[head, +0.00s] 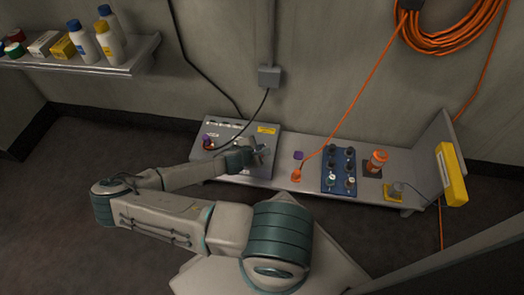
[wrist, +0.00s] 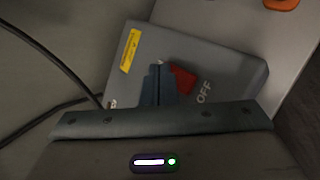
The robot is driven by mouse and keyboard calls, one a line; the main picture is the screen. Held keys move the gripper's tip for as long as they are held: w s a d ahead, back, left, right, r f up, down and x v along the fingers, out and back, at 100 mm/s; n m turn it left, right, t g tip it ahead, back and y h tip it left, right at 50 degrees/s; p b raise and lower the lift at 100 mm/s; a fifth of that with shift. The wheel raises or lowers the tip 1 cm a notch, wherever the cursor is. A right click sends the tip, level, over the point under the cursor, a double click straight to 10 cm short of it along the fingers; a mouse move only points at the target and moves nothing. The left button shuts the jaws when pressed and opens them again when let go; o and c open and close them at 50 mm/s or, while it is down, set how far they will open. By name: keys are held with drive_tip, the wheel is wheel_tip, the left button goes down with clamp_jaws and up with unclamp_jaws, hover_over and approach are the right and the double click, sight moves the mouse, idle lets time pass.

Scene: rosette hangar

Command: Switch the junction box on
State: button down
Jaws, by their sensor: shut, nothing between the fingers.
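The junction box (head: 235,167) is a grey box at the left end of the bench, with a yellow label at its upper right. In the wrist view the box (wrist: 232,72) shows a red switch handle (wrist: 184,79) beside the printed word OFF. My gripper (head: 262,153) is over the right part of the box in the head view and hides the switch there. In the wrist view my gripper's fingers (wrist: 158,68) are shut and empty, just left of the red handle. I cannot tell whether they touch it.
A black cable runs onto the box. A shelf of bottles (head: 130,68) is at upper left.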

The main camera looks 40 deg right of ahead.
drive_tip(key=shift+f, duration=0.1)
idle(0.4)
drive_tip(key=shift+w+d+f, duration=0.1)
drive_tip(key=shift+f, duration=0.4)
idle(0.6)
drive_tip(key=shift+r+p, duration=0.3)
drive_tip(key=shift+r, duration=0.2)
drive_tip(key=r+p, duration=0.4)
drive_tip(key=r, duration=0.1)
drive_tip(key=shift+s+a+p, duration=0.3)
drive_tip(key=shift+a, duration=0.1)
idle(0.4)
